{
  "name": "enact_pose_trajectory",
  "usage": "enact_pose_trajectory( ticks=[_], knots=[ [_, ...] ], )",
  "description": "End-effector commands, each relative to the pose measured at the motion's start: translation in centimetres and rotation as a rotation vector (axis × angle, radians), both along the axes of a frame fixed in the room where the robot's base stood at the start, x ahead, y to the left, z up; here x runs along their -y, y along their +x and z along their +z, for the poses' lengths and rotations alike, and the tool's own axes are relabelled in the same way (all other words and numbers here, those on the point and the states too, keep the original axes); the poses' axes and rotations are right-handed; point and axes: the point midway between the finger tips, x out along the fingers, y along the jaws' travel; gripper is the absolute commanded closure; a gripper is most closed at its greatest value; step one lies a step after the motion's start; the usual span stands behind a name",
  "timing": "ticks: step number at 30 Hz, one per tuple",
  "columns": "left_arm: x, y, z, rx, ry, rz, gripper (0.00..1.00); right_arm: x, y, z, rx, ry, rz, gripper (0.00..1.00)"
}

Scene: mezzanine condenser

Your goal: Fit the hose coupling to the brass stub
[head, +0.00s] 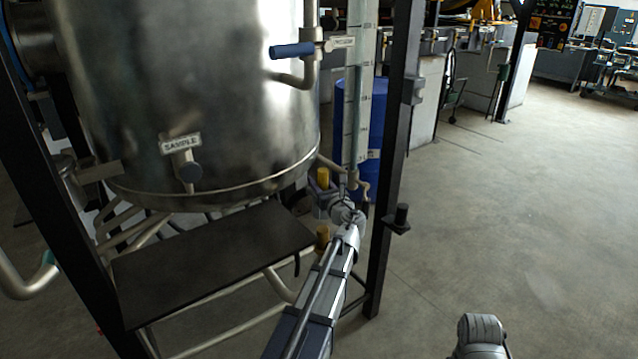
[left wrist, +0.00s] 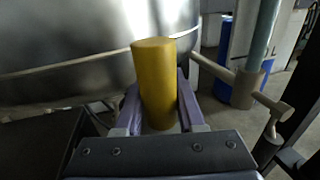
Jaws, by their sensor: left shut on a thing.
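My left gripper (head: 322,190) is at the lower right of the steel vessel, above the right end of the dark shelf. It is shut on an upright yellow cylinder (head: 323,177), which I take to be the hose coupling. In the left wrist view, the yellow cylinder (left wrist: 163,82) stands between the two fingers (left wrist: 160,110), its flat top above them. A second yellow piece (head: 322,238) shows below the gripper; I cannot tell whether it is the brass stub or part of the same thing.
The steel vessel (head: 190,90) fills the left, with a dark shelf (head: 210,255) beneath it. A dark upright post (head: 390,150), a sight-glass pipe (head: 360,100) and a blue drum (head: 375,130) stand close to the right of the gripper. Open floor (head: 520,210) lies farther right.

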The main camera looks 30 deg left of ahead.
Motion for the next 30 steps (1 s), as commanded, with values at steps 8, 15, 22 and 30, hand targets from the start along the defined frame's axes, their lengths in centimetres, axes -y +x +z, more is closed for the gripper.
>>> enact_pose_trajectory(
  ticks=[8, 15, 22, 30],
  knots=[
    [0.0, 0.0, -0.3, 0.000, 0.001, 0.000, 1.00, 0.0, 0.0, -0.3, 0.000, 0.000, 0.000, 0.50],
    [0.0, 0.0, -1.7, 0.000, 0.001, 0.000, 1.00, 0.0, 0.0, -1.8, 0.000, 0.000, 0.000, 0.50],
    [0.0, 0.0, -3.8, 0.000, 0.001, 0.000, 1.00, 0.0, 0.0, -3.8, 0.000, 0.000, 0.000, 0.50],
    [0.0, 0.0, -5.7, 0.000, 0.001, 0.000, 1.00, 0.0, 0.0, -5.7, 0.000, 0.000, 0.000, 0.50]
  ],
)
